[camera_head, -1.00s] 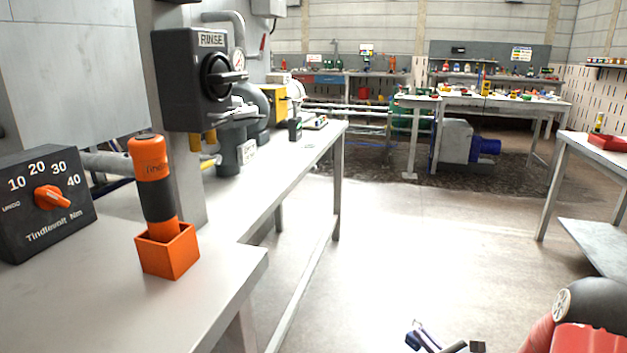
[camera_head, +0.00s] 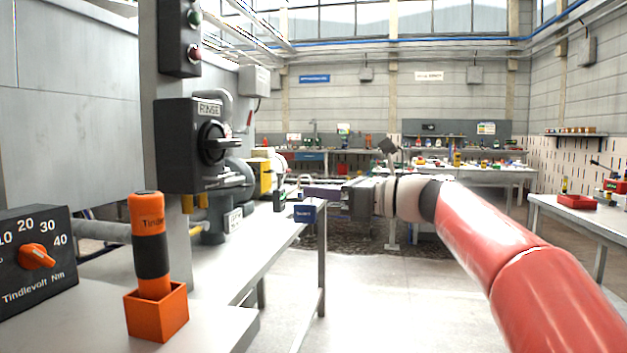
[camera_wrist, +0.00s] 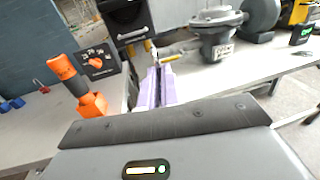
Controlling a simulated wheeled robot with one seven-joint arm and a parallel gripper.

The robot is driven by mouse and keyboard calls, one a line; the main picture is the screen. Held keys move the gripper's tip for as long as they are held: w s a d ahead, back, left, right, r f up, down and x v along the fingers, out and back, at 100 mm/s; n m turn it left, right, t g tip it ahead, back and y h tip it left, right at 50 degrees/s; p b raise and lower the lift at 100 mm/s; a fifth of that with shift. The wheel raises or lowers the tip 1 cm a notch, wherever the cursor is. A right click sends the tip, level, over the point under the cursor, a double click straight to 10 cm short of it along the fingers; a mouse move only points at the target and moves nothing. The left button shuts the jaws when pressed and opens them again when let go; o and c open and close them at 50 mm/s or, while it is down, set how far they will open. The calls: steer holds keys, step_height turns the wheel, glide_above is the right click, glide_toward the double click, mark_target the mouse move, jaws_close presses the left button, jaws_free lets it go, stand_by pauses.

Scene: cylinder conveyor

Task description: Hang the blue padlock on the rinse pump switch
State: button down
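The rinse pump switch (camera_head: 194,146) is a black box with a RINSE label and a dark rotary handle. It is mounted on a grey post at left of centre in the head view, and partly shows at the top of the wrist view (camera_wrist: 126,18). My gripper (camera_head: 310,194) has purple fingers and points left. It is shut on the blue padlock (camera_head: 304,214), held in the air to the right of the switch and apart from it. The padlock's shackle stands up above its body. In the wrist view the fingers (camera_wrist: 157,75) are close together and the padlock's body is hidden.
An orange-and-black tool (camera_head: 151,245) stands in an orange holder (camera_head: 157,313) on the near bench, beside the Tindlevolt dial box (camera_head: 35,262). A grey pump (camera_head: 220,205) and yellow box (camera_head: 262,177) sit behind the switch. The floor (camera_head: 370,310) on the right is clear.

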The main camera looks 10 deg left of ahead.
steer(key=r, duration=0.1)
steer(key=s+r, duration=0.1)
steer(key=s+a+r, duration=0.1)
steer(key=shift+s+r, duration=0.25)
steer(key=shift+r, duration=0.15)
steer(key=shift+r+p, duration=0.15)
steer(key=shift+p, duration=0.2)
steer(key=a+p, duration=0.4)
steer(key=a, duration=0.5)
steer(key=shift+w+a, duration=0.35)
stand_by(0.4)
steer(key=shift+a, duration=0.15)
stand_by(0.5)
steer(key=shift+s+x, duration=0.15)
steer(key=shift+x, duration=0.65)
steer(key=shift+s+x, duration=0.1)
steer(key=shift+x, duration=0.75)
steer(key=shift+a, duration=0.2)
